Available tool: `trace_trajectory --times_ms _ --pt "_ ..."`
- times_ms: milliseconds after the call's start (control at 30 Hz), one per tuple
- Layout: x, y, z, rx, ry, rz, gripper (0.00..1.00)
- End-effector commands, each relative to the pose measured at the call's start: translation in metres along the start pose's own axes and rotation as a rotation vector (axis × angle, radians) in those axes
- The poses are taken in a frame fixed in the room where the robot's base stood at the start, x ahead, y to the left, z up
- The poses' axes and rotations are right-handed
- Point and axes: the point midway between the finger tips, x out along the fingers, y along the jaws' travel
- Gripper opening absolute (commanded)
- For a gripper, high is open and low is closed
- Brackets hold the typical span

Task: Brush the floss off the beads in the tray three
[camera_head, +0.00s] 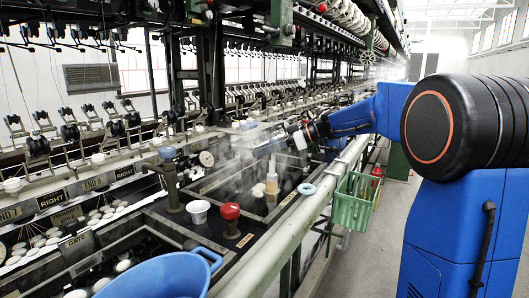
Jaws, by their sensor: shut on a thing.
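My blue arm reaches in from the right. My gripper (297,137) is small and partly blurred by steam above the middle basin. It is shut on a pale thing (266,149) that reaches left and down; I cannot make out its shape. An upright tan-and-white piece (271,184) stands below it in the basin; I cannot tell whether they touch. White bead-like pieces (45,241) lie in trays at the left, and a few more (123,265) lie in the near trough. No label reading three is legible, and floss cannot be made out.
A blue basin (160,276) stands at the front. A white cup (199,211), a red-topped post (230,211) and a blue ring (306,188) sit near the rail. A green basket (353,203) hangs outside it.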

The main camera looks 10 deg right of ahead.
Motion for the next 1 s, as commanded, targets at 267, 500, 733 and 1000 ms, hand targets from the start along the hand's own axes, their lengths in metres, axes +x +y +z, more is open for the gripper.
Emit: trace_trajectory --times_ms 267,500,733,1000 --pt "0.010 -0.009 -0.005 -0.001 0.001 0.000 0.00" --pt "0.005 -0.020 -0.003 -0.001 0.001 0.002 0.00" --pt "-0.006 -0.018 0.002 0.000 0.000 0.001 0.00" --pt "-0.008 -0.005 0.003 -0.001 0.000 0.000 0.00"
